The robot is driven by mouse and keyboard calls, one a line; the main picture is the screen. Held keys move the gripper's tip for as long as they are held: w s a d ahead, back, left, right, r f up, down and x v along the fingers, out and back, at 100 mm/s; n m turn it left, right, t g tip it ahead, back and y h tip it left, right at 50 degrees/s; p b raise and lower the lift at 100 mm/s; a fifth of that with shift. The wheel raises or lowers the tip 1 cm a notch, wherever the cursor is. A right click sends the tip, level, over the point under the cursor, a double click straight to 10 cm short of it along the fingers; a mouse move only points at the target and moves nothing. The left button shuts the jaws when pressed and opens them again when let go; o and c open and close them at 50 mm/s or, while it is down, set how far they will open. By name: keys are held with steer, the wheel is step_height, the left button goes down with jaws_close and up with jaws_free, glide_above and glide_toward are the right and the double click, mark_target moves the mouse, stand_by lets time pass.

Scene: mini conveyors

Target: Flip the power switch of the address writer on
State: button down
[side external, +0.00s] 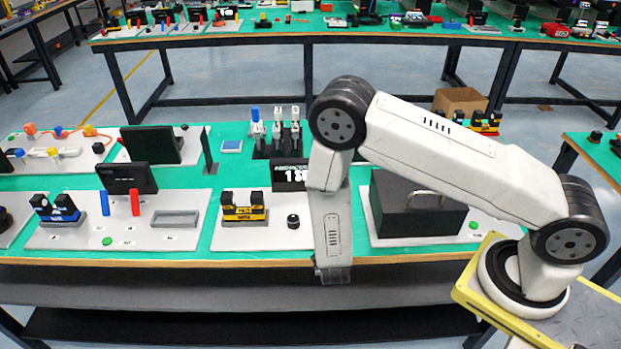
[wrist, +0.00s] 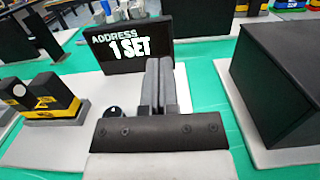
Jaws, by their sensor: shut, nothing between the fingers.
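The address writer is a white board (side external: 262,237) with a black display (side external: 289,175) at its back. In the wrist view its display (wrist: 130,45) reads "ADDRESS 1 SET". A black knob (side external: 293,221) sits on the board, partly hidden by my gripper in the wrist view (wrist: 113,112). A yellow and black module (side external: 244,211) stands left of the knob. My gripper (wrist: 160,62) is shut and empty, its fingers in front of the display's right part. In the side view the fingers cannot be made out at the arm's lower end. I cannot pick out the power switch; it may be hidden.
A large dark box (side external: 405,215) with a handle stands on the board to the right and also shows in the wrist view (wrist: 280,85). A board with red and blue posts (side external: 135,203) lies to the left. Grey and blue devices (side external: 275,130) stand behind. Green tabletop shows between the boards.

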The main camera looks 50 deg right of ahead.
step_height(320, 180, up, 13)
steer(key=s+d+f+m+g+y, duration=0.1)
steer(key=d+f+m+g+y, duration=0.1)
steer(key=d+m+g, duration=0.65)
steer(key=d+f+m+g+y, duration=0.1)
steer(key=d+m+g, duration=0.2)
steer(key=m+g, duration=1.05)
steer(key=w+r+m+t+y, duration=0.2)
steer(key=w+m+t+y, duration=0.4)
steer(key=w+m+y, duration=0.7)
steer(key=shift+m, duration=0.5)
steer(key=x, duration=0.4)
steer(key=shift+s+d+f, duration=0.1)
